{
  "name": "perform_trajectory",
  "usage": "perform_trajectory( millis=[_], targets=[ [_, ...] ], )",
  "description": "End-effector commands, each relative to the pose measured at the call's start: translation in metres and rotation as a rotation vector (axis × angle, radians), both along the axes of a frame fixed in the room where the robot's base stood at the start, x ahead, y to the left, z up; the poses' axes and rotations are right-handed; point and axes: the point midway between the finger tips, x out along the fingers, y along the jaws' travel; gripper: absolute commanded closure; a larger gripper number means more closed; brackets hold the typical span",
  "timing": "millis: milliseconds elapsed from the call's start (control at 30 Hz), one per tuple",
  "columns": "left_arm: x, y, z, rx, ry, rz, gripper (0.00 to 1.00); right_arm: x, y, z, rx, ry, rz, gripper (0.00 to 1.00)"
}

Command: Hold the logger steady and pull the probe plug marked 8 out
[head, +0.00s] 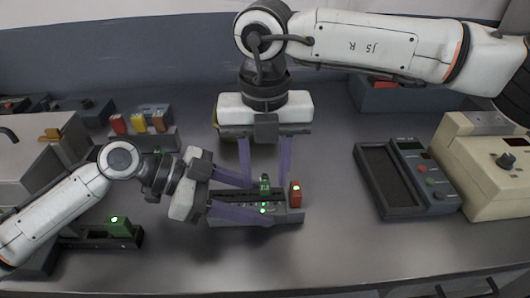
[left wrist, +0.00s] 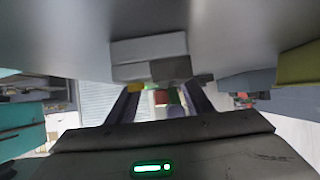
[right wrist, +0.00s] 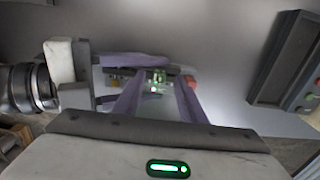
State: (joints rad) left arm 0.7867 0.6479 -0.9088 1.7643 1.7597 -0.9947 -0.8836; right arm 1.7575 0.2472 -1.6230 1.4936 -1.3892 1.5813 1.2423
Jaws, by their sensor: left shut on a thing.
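The logger (head: 290,217) is a low grey block with small green lights on the bench. A green plug (head: 265,181) stands upright in its top; its mark is too small to read surely. A red plug (head: 296,189) stands at its right end. My left gripper (head: 257,203) comes in from the left and is shut on the logger, one purple finger along each long side. My right gripper (head: 263,184) points down from above, open, its fingers on either side of the green plug with gaps. The green plug also shows between them in the right wrist view (right wrist: 158,77).
A grey device with an empty tray (head: 385,180) and a beige instrument (head: 478,165) stand at right. Red, yellow and brown plugs (head: 138,123) stand in a rack behind at left. A green-lit plug (head: 117,226) sits in a dark holder (head: 133,238) at front left. The front middle bench is clear.

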Motion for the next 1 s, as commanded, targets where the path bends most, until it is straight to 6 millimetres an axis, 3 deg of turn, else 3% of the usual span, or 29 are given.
perform_trajectory(
  millis=[367, 600, 633, 667, 733, 1000],
  targets=[
    [-0.0003, 0.0001, -0.0006, 0.001, 0.001, 0.0, 0.85, -0.0001, 0.0002, -0.0058, 0.001, 0.0, 0.0, 0.62],
    [-0.0003, 0.0001, -0.0006, 0.001, 0.001, 0.0, 0.85, 0.0, 0.0001, -0.0056, 0.001, 0.0, 0.0, 1.0],
    [-0.0003, 0.0001, -0.0006, 0.001, 0.001, 0.0, 0.85, 0.0, 0.0001, -0.0055, 0.001, 0.0, 0.0, 1.0],
    [-0.0003, 0.0001, -0.0006, 0.001, 0.001, 0.0, 0.85, 0.0, 0.0001, -0.0055, 0.0, 0.0, 0.0, 0.88],
    [-0.0003, 0.0001, -0.0006, 0.001, 0.001, 0.0, 0.85, 0.0, 0.0001, -0.0055, 0.0, 0.0, 0.0, 1.0],
    [-0.0003, 0.0001, -0.0006, 0.001, 0.001, 0.0, 0.85, 0.0002, 0.0001, -0.0043, 0.0, 0.0, 0.0, 1.0]
  ],
)
